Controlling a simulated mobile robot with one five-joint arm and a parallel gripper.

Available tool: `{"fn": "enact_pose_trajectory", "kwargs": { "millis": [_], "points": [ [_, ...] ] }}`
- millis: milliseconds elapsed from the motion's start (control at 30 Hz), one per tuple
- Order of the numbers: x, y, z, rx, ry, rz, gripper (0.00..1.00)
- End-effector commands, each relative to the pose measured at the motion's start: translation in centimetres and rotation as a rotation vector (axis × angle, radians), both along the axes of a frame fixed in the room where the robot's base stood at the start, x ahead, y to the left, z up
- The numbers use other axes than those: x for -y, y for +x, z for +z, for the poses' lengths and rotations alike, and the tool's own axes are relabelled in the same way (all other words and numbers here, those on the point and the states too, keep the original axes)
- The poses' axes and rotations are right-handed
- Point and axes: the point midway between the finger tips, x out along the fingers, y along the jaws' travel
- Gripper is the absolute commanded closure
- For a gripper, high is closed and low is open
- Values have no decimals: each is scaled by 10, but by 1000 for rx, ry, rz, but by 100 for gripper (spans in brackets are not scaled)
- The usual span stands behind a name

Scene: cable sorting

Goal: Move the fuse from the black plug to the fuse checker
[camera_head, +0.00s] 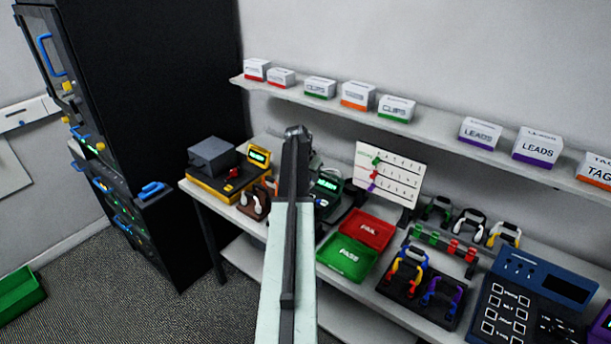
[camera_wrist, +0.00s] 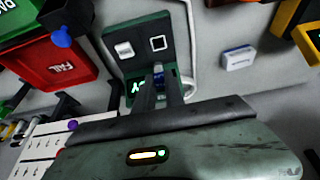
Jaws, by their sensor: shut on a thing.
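The fuse checker looks to be the green box (camera_head: 328,184) with a lit green screen, just right of my arm in the head view. In the head view my arm hides the gripper tips. I cannot pick out the black plug with certainty.
A red FAIL tray (camera_head: 368,230) and a green PASS tray (camera_head: 346,258) lie right of my arm. A white board (camera_head: 390,172) stands behind them. A yellow-based device (camera_head: 225,172) is at the left. A small blue-and-white block (camera_wrist: 238,58) lies right of the checker.

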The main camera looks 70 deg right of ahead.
Motion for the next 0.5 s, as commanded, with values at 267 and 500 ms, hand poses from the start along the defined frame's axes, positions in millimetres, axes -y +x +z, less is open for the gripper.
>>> {"fn": "enact_pose_trajectory", "kwargs": {
  "millis": [267, 500],
  "points": [
    [-4, 11, -26, 0, 0, 13, 100],
    [-6, 14, -51, 0, 0, 18, 100]
  ]
}}
